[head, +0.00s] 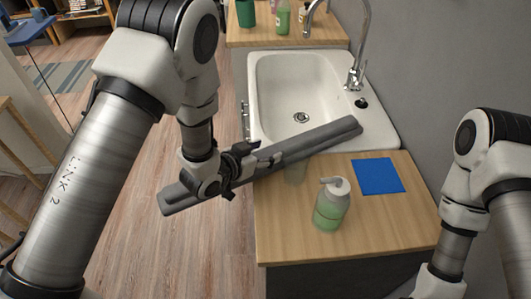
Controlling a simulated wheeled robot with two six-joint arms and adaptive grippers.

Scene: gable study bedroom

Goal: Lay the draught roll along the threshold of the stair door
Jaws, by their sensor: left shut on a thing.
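The draught roll (309,142) is a long dark grey double bar. My left gripper (243,165) is shut on it near its middle. The roll is held at a slant, its right end over the sink's front rim area and its left end out over the wooden floor. My right arm comes in at the right edge, but its gripper is out of the picture. The stair door and its threshold do not show in this view.
A white sink (271,92) with a tap (357,70) is set in the wooden counter (393,226). A green soap bottle (331,207) and a blue cloth (378,176) are on the counter, close to the roll. Floor (185,254) is open at left.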

